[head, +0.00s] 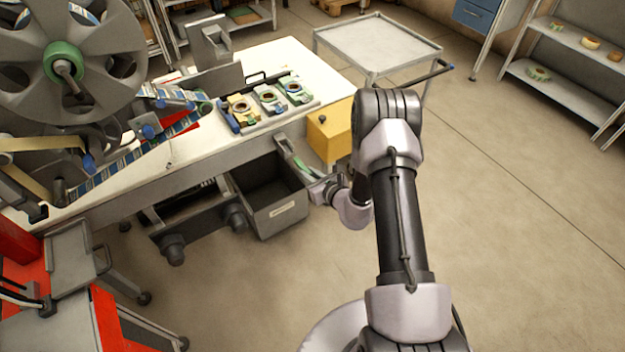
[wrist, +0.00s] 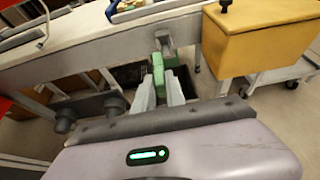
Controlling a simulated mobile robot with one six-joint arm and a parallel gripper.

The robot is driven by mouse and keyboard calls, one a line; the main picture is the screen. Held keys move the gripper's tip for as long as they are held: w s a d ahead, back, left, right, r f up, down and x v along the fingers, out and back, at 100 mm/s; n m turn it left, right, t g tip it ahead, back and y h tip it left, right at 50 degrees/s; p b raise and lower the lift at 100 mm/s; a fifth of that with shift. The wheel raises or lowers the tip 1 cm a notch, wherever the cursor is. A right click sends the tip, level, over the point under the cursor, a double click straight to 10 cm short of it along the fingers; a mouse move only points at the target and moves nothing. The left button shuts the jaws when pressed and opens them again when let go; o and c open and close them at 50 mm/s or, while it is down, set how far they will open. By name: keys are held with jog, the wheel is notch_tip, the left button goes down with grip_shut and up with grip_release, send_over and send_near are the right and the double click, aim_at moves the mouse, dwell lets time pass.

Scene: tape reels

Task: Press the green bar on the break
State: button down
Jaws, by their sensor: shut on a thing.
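The green bar (head: 299,163) sits at the end of a grey bracket (head: 281,145) on the front edge of the white table, above the grey bin. In the wrist view the green bar (wrist: 158,74) stands between the two pale fingers of my gripper (wrist: 161,88), and the grey bracket (wrist: 164,40) is just beyond it. My gripper is shut on the green bar. In the head view my gripper (head: 311,179) reaches it from the lower right, and the fingertips are small and partly hard to make out.
A yellow box (head: 330,134) is fixed to the table edge just right of the bar. A grey bin (head: 283,213) is below. The white table (head: 290,55) carries a tray of small reels (head: 265,117) and a large reel machine (head: 65,62).

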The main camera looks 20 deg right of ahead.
jog(key=w+b, duration=0.4)
jog(key=w, duration=0.8)
jog(key=shift+w+a+f, duration=0.2)
jog(key=shift+a+f, duration=0.15)
jog(key=shift+a, duration=0.05)
